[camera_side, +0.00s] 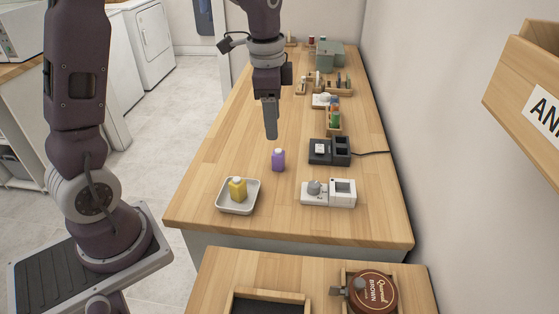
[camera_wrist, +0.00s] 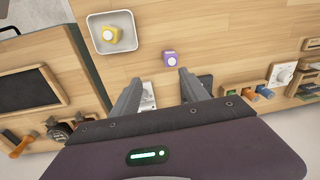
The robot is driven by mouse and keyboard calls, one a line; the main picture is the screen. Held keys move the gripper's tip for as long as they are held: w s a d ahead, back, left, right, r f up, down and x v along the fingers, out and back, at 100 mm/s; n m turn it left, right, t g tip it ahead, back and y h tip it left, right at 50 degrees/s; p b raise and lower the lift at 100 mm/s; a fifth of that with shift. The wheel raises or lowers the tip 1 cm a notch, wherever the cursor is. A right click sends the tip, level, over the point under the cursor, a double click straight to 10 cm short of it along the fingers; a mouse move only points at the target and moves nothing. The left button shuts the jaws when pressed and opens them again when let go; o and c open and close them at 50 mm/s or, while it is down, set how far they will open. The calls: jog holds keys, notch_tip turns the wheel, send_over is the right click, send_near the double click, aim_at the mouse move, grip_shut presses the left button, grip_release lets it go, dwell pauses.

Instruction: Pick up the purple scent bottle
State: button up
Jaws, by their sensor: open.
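The purple scent bottle (camera_side: 278,159) stands upright on the wooden counter in the side view. In the wrist view, the purple bottle (camera_wrist: 170,58) shows from above, ahead of the fingertips and between their lines. My gripper (camera_side: 271,136) hangs above the counter, pointing down, a little above the bottle and apart from it. The wrist view shows my gripper (camera_wrist: 158,75) with its two fingers spread and nothing between them. A yellow bottle (camera_side: 238,188) stands in a white tray (camera_side: 222,207) to the left of the purple one.
A black device (camera_side: 320,158) with a cable and a white device (camera_side: 315,200) with a knob stand right of the bottle. Small coloured items (camera_side: 334,119) and a grey-green box (camera_side: 326,62) are farther back. The counter around the bottle (camera_side: 225,150) is clear on its left.

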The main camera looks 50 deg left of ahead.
aim_at(278, 150)
jog(key=shift+m+g, duration=0.5)
jog(key=shift+m, duration=0.4)
jog(key=w+f, duration=0.1)
jog(key=f, duration=0.1)
jog(key=w+a+f, duration=0.1)
jog(key=f, duration=0.1)
jog(key=w+a+f, duration=0.1)
jog(key=f, duration=0.1)
jog(key=shift+w+a+f, duration=0.15)
jog(key=shift+a+f, duration=0.05)
jog(key=f, duration=0.6)
jog(key=shift+d+f, duration=0.2)
jog(key=shift+f, duration=0.05)
jog(key=shift+c, duration=0.4)
grip_shut()
